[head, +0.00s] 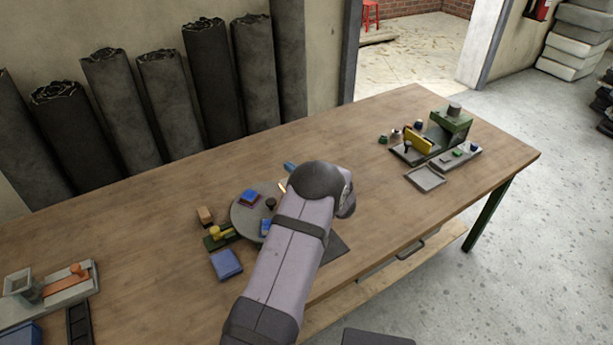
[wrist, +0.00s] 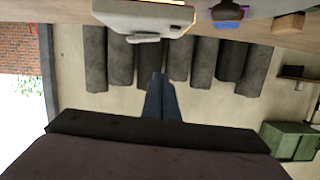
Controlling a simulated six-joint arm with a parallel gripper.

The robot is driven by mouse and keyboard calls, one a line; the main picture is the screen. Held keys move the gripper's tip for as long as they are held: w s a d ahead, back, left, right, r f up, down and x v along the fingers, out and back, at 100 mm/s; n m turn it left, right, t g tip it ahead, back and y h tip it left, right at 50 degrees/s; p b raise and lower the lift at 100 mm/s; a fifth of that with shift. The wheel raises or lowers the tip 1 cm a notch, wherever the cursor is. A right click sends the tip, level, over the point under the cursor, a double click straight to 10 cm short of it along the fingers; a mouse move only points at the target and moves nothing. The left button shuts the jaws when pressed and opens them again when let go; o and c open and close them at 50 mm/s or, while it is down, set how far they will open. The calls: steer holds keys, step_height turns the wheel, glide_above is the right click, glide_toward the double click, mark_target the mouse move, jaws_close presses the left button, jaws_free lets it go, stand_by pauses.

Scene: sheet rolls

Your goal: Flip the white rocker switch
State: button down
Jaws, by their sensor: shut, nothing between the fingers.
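In the wrist view, which shows the scene upside down, a pale grey-white box (wrist: 120,17) sits at the top edge on the table. A small white piece (wrist: 146,38) sticks out from the box; it looks like the rocker switch, but I cannot tell which way it is tipped. My gripper (wrist: 160,78) is shut and empty, its fingers together and apart from the box in the picture. In the head view my arm hides the gripper, and I cannot make out the box or switch.
A grey round plate (head: 242,217) with blue pieces lies left of my arm, near a blue block (head: 226,265) and a wooden block (head: 205,215). A green press (head: 452,124) and grey tray (head: 425,178) stand at right. Dark rolls (head: 208,80) lean on the wall.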

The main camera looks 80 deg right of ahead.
steer(key=b+v, duration=0.2)
steer(key=v, duration=0.7)
steer(key=shift+a, duration=0.35)
steer(key=shift+s+f, duration=0.1)
